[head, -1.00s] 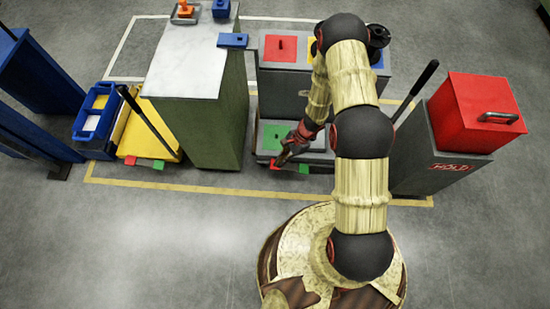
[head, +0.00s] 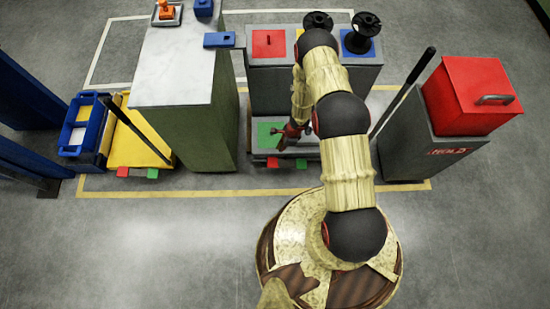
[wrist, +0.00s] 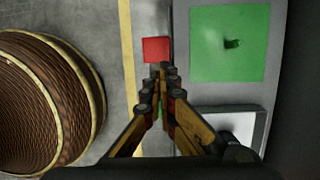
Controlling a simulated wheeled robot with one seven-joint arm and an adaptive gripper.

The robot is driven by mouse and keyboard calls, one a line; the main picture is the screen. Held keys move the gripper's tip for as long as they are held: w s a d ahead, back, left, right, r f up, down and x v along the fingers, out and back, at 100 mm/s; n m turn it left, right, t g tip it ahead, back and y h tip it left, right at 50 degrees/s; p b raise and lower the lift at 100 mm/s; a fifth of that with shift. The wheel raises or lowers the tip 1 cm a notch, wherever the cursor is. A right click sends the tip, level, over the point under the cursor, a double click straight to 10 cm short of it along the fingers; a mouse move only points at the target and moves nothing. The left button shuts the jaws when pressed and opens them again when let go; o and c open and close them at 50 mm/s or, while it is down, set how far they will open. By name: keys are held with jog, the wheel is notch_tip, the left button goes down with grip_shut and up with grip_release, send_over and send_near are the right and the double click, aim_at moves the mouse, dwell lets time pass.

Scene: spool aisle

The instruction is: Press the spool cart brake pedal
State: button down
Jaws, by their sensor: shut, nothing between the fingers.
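The spool cart (head: 262,103) is a grey two-level cart with black spools on top. At its front foot are a red pedal (head: 273,162) and a green pedal (head: 302,164). My gripper (head: 282,146) is shut and empty, pointing down over the cart's low front deck, just behind the pedals in the head view. In the wrist view the red pedal (wrist: 156,50) lies just beyond the fingertips (wrist: 163,68). Only a sliver of green shows between the fingers there. Contact with a pedal cannot be made out. No wording on the pedals is legible.
A green cabinet (head: 213,130) stands close on the left. A yellow cart (head: 134,140) beyond it has its own red and green pedals. A grey stand with a red box (head: 470,95) and a black handle (head: 402,92) are on the right. The front floor is clear.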

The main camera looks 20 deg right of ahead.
aim_at(274, 161)
jog(key=b+x, duration=0.6)
jog(key=x, duration=0.8)
jog(key=shift+a+r+h+p, duration=0.1)
jog(key=shift+a+h+p, duration=0.15)
jog(key=shift+p, duration=0.25)
